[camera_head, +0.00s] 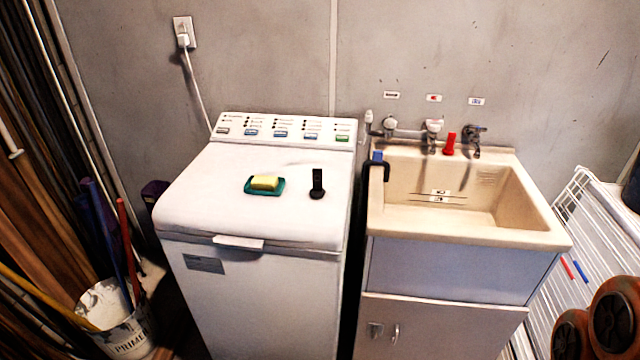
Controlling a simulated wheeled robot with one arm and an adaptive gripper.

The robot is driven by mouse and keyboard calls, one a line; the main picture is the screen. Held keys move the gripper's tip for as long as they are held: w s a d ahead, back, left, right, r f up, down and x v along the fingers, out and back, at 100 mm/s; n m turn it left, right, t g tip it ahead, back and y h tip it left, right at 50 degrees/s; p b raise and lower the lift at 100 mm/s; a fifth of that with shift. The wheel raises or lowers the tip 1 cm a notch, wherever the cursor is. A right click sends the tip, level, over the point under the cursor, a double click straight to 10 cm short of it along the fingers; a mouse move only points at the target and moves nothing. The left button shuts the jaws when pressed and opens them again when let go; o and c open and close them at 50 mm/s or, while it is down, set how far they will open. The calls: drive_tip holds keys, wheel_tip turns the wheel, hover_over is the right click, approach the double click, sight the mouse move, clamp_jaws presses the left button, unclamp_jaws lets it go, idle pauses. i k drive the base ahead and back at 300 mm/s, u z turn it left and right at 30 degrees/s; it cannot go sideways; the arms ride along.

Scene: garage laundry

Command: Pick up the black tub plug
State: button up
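A small black object that looks like the tub plug (317,185) is on the white lid of the washing machine (210,195), right of its middle. It has a rounded foot at the front and a narrow upper part behind. It stands apart from the green soap dish (250,187) to its left, which bears a yellow block (265,182). My gripper is not in view.
A beige sink (550,238) on a cabinet stands right of the machine, with taps and a red object (450,144) at its back. A black and blue clamp-like thing (386,170) sits on its left rim. A bucket (128,340) holding poles stands lower left. The lid's front is clear.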

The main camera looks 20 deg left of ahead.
sight(317, 191)
drive_tip(key=u, duration=1.4)
drive_tip(key=i, duration=0.8)
drive_tip(key=u, duration=0.3)
